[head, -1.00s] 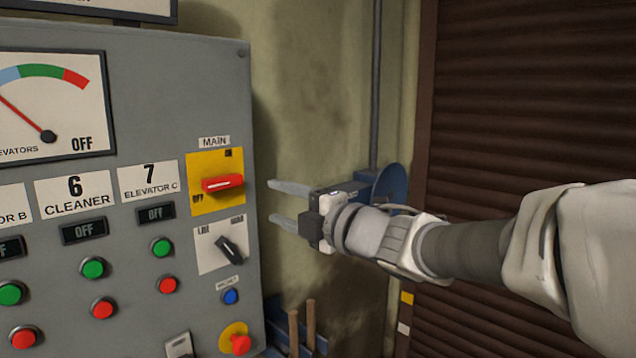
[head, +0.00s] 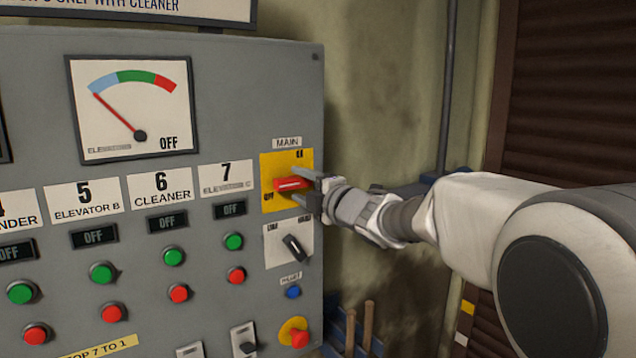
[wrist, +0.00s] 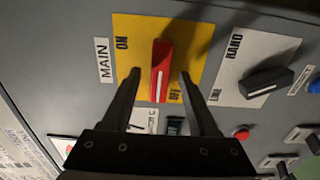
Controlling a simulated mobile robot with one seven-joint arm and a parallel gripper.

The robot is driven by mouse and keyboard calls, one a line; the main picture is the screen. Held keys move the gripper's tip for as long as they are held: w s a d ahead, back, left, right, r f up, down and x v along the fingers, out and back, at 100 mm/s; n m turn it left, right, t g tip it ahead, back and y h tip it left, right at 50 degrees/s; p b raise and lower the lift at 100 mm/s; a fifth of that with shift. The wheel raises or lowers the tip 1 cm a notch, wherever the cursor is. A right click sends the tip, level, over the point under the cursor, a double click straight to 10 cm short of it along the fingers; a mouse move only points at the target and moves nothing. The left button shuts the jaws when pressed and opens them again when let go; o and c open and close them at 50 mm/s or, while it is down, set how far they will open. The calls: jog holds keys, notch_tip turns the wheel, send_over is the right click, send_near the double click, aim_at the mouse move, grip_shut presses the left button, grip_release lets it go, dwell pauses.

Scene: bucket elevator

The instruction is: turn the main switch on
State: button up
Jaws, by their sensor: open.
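The main switch is a red handle (head: 291,184) with a white line, on a yellow plate (head: 301,158) under a MAIN label. In the head view the handle lies nearly level, its line toward OFF. The wrist view also shows the red handle (wrist: 161,72), with ON and OFF printed on the plate. My gripper (head: 299,187) is open at the plate, its fingers above and below the handle's right part. In the wrist view my gripper (wrist: 158,82) has one finger on each side of the handle, with gaps showing. I cannot tell how deep the fingertips reach.
A black LINE/HAND selector (head: 294,247) sits just below the main switch. Below it are a blue button (head: 293,292) and a red mushroom button (head: 299,338) on yellow. Green and red buttons fill the panel to the left.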

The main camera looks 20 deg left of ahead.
jog(key=shift+w+a, duration=0.25)
jog(key=shift+a, duration=0.05)
jog(key=shift+c, duration=0.2)
grip_shut()
